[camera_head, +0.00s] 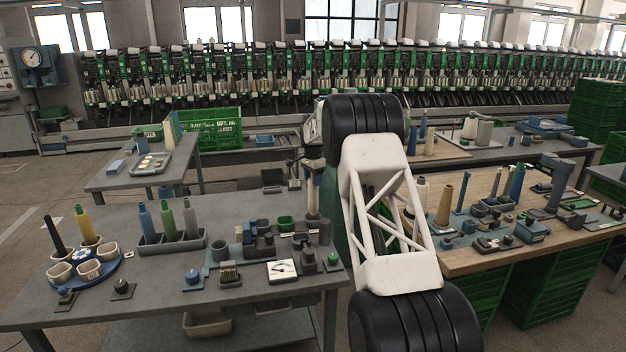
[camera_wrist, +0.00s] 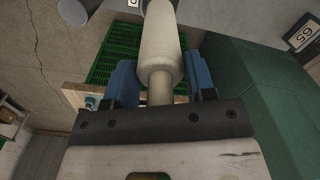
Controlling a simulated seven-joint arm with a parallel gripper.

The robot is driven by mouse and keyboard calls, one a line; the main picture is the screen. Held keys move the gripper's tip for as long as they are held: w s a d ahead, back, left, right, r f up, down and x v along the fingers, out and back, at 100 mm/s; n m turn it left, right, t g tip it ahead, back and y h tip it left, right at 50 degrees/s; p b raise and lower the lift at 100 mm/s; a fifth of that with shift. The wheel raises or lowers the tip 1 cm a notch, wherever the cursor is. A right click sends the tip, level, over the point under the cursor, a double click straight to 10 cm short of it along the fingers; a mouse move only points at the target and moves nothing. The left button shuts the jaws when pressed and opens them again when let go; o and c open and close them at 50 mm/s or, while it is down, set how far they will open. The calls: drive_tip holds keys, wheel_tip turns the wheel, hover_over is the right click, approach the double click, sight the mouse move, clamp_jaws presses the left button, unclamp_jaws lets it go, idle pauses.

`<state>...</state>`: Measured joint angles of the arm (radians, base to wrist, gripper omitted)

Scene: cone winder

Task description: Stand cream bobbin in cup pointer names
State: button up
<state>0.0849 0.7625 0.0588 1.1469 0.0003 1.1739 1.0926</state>
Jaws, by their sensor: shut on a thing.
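The cream bobbin (camera_wrist: 160,48) is in my gripper (camera_wrist: 160,80), between the two blue fingers in the wrist view. Its narrower end points toward the palm, and its far end runs out of the top of the picture. A round blue holder (camera_head: 112,271) with several cream cups (camera_head: 90,269) stands at the left of the left table. A black bobbin (camera_head: 54,236) and a yellow bobbin (camera_head: 82,224) stand in cups there. A white dial with a dark pointer (camera_head: 282,271) lies near the table's front; its reading is too small to tell.
A grey rack (camera_head: 173,246) with blue, green and grey bobbins stands beside the cup holder. Small fixtures crowd the left table's right half. The right wooden table (camera_head: 470,260) holds more bobbins and blocks. Green crates (camera_head: 545,290) stand below it. The left table's front edge is mostly clear.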

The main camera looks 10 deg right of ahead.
sight(313, 189)
drive_tip(key=shift+f, duration=0.6)
idle(0.3)
drive_tip(key=shift+f, duration=2)
idle(0.9)
drive_tip(key=o, duration=1)
drive_tip(key=shift+r, duration=0.1)
drive_tip(key=shift+r, duration=3.8)
drive_tip(key=shift+r, duration=0.1)
